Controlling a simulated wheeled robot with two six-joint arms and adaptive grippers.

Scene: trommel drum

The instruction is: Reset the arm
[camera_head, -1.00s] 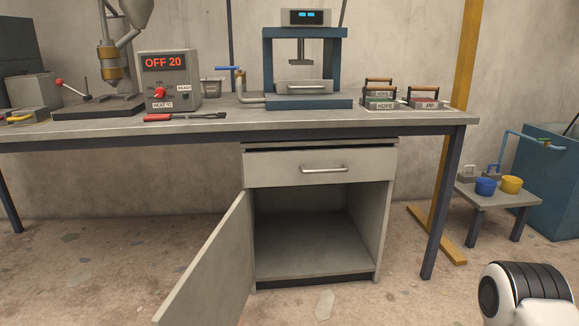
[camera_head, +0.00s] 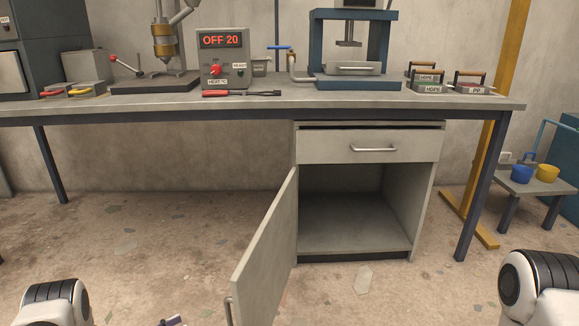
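My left arm shows only as a white and black joint (camera_head: 55,303) at the bottom left corner. A small dark tip (camera_head: 172,321) at the bottom edge looks like part of my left gripper; too little shows to tell if it is open or shut. My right arm shows only as a white and black joint (camera_head: 540,285) at the bottom right, and its gripper is out of view. Both arms are low, in front of the workbench (camera_head: 240,103) and apart from it.
The cabinet door (camera_head: 265,250) stands open toward me, left of the empty cabinet (camera_head: 350,225). The drawer (camera_head: 370,147) above looks shut. A press (camera_head: 357,75), a control box (camera_head: 222,60) reading OFF 20 and a red-handled tool (camera_head: 240,93) are on the bench.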

